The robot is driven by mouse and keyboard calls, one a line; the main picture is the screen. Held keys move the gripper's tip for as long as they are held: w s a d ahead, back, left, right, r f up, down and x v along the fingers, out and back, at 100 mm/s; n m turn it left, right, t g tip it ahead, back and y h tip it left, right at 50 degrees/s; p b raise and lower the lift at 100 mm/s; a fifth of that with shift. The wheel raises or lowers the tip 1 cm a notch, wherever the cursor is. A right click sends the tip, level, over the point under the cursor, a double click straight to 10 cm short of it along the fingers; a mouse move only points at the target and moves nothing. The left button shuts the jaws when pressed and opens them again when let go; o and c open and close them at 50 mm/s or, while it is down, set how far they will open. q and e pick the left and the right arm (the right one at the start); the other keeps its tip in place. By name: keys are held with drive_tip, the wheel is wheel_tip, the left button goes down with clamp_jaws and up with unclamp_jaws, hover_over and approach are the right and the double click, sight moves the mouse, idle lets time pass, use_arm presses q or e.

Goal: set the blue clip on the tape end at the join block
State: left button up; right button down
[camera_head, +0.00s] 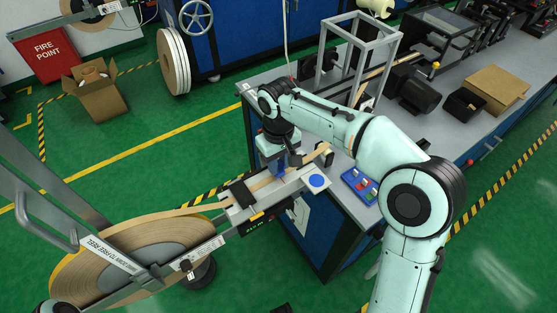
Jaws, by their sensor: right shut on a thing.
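The tan tape (203,209) runs from the big reel (150,246) along a metal guide. My right gripper (280,168) reaches down over the tape at the join block. It is shut on the blue clip (281,162), which shows only in part below the gripper body. I cannot tell whether the clip touches the tape. My left gripper is not in view; only a bit of my left arm shows at the bottom left corner.
A blue tray (347,177) with small coloured pieces lies on the grey workbench (291,74) near its front edge. A metal frame (361,43), a dark motor (413,89) and a cardboard box (496,90) stand farther back. A black clamp (238,194) sits across the tape guide.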

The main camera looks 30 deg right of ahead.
drive_tip(key=shift+f, duration=0.5)
idle(0.5)
drive_tip(key=c, duration=0.8)
unclamp_jaws()
wheel_tip(320, 180, up, 13)
drive_tip(key=p, duration=0.3)
drive_tip(key=shift+r, duration=0.2)
